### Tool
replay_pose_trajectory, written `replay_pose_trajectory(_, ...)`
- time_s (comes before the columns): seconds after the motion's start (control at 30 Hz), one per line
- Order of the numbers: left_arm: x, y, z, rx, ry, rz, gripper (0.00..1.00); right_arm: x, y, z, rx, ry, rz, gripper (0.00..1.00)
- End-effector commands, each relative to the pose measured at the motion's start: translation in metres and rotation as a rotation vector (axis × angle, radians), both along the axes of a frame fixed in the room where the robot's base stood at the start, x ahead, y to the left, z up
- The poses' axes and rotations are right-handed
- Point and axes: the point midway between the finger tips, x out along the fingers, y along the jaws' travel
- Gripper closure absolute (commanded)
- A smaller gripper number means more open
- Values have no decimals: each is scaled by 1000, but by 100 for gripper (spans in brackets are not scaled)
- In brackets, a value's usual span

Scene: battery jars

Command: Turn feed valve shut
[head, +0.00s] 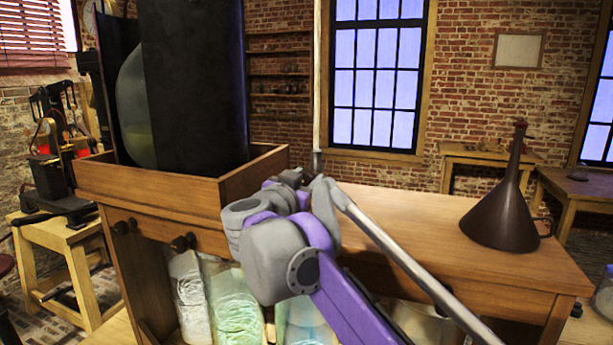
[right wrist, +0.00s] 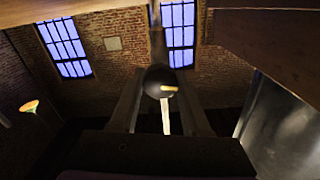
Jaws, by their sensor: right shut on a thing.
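A dark round knob (right wrist: 158,77) with a short pale yellow mark on its face is in the middle of the right wrist view. It looks like the feed valve's handle. My right gripper (right wrist: 160,97) is shut on it, with one dark finger at each side. In the head view my purple and grey right arm reaches over the wooden bench, and I cannot make out the fingertips or the knob there. A thin pale upright pipe (head: 317,75) rises behind the arm from a dark fitting (head: 317,160). My left gripper is not in view.
A wooden tray (head: 150,196) at left holds a tall dark case (head: 195,85) and a glass vessel (head: 132,105).

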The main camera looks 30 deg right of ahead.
Motion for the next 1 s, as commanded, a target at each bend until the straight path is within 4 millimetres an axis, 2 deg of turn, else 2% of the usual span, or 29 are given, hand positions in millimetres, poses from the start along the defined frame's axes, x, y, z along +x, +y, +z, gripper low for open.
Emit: replay_pose_trajectory(1.0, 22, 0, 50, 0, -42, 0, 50, -2, -2, 0, 623, -730, 0, 100)
